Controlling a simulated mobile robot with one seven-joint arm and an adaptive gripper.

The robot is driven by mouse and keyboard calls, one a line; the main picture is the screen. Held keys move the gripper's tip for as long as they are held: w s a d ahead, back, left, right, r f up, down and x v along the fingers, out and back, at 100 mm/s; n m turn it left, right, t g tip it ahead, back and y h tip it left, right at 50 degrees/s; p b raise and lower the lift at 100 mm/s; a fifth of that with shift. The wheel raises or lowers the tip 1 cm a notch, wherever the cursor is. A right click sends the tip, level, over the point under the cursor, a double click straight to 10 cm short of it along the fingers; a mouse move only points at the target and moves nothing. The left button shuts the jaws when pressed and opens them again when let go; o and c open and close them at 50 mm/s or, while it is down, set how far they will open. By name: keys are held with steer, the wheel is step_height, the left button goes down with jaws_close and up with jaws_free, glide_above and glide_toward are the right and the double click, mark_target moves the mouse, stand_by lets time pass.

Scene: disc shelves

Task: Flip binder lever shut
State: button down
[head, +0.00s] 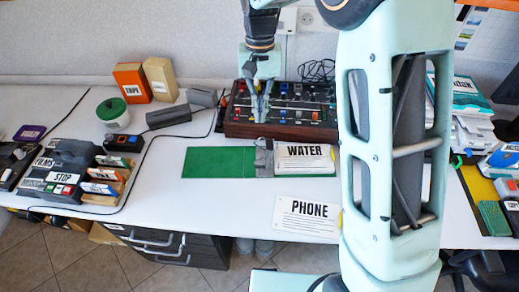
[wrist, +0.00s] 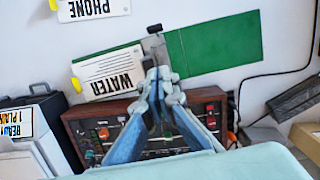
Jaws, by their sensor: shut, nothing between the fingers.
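The open green binder (head: 220,162) lies flat on the white table, with a WATER sheet (head: 303,157) on its right half. Its grey metal lever mechanism (head: 263,158) stands at the middle. In the wrist view the binder (wrist: 215,48) shows upside down, with a dark lever end (wrist: 154,29) just beyond the fingertips. My gripper (head: 260,118) is shut and empty, pointing down just behind the mechanism, by the control panel. It also shows in the wrist view (wrist: 158,80), where its fingers hide part of the mechanism. I cannot tell whether they touch it or how far the lever is tilted.
A wooden-edged control panel (head: 285,131) with knobs stands right behind the binder. A PHONE sheet (head: 307,218) lies in front. A dark speaker-like block (head: 168,117) and black cable are to the left. My arm hides the table right of the binder.

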steer(key=shift+s+d+f, duration=0.1)
steer(key=shift+s+f, duration=0.75)
steer(key=shift+f, duration=1.1)
steer(key=shift+s+d+f, duration=0.1)
steer(key=shift+s+f, duration=0.7)
steer(key=shift+f, duration=1.2)
steer(key=shift+s+f, duration=0.85)
steer(key=shift+f, duration=1.1)
steer(key=shift+f+b, duration=0.1)
steer(key=shift+b, duration=0.3)
